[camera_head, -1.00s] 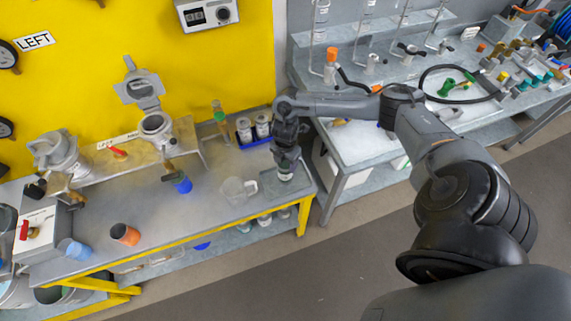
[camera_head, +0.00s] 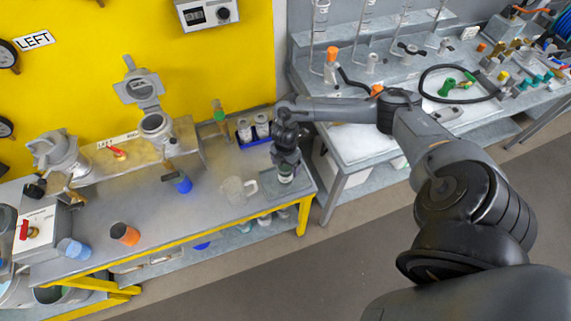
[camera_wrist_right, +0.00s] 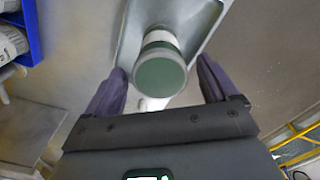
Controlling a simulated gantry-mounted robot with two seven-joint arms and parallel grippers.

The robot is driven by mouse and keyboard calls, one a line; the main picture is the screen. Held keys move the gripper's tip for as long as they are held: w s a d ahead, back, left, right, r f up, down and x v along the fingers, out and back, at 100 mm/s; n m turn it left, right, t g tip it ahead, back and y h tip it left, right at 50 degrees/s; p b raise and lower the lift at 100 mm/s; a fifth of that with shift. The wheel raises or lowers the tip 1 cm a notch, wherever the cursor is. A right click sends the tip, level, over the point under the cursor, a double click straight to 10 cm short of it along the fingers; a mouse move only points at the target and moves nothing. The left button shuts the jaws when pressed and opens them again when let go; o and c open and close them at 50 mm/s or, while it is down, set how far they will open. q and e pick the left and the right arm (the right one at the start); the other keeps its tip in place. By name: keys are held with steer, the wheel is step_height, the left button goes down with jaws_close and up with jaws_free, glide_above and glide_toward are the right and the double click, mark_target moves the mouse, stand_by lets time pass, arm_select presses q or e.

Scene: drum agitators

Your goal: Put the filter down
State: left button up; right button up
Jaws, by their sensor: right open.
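The filter is a short pale cylinder with a dark green round end. It shows in the right wrist view (camera_wrist_right: 160,72) between my fingers, and its lower part shows below my gripper in the head view (camera_head: 285,179). It is at a shallow grey tray (camera_head: 268,190) on the right end of the bench; whether its base touches the tray is hard to tell. My right gripper (camera_head: 285,168) is directly over it, pointing down. In the right wrist view its two fingers are apart, one on each side of the green end, with gaps visible. My left gripper is out of view.
A clear jug (camera_head: 236,191) stands just left of the tray. A blue bin (camera_head: 252,141) with white-lidded containers sits behind it. An orange cup (camera_head: 125,234) and a blue cup (camera_head: 73,249) stand farther left. A second bench (camera_head: 360,145) is to the right.

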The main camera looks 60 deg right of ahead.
step_height(320, 180, up, 11)
steer(key=p, duration=0.1)
steer(key=w+a+f+t+y, duration=0.1)
steer(key=a+t+y, duration=0.15)
steer(key=a, duration=1.15)
steer(key=w+a+f+t+y, duration=0.1)
steer(key=w+a+f+t, duration=0.15)
steer(key=a, duration=1.25)
steer(key=s+a+r+m+t+h, duration=0.1)
steer(key=s+a+r+m+t, duration=0.15)
steer(key=s+r+m, duration=0.2)
steer(key=s+d+m+g+h, duration=0.1)
steer(key=s+d+m+g, duration=0.1)
steer(key=s+m, duration=0.3)
steer(key=s+d+r+m+g+h, duration=0.1)
steer(key=s+d+m+g, duration=0.1)
steer(key=s+d+m, duration=0.2)
steer(key=shift+s+d+r+m+p, duration=0.2)
steer(key=shift+s+d+m+p, duration=0.2)
steer(key=shift+s, duration=0.7)
step_height(320, 180, up, 15)
steer(key=p, duration=1.5)
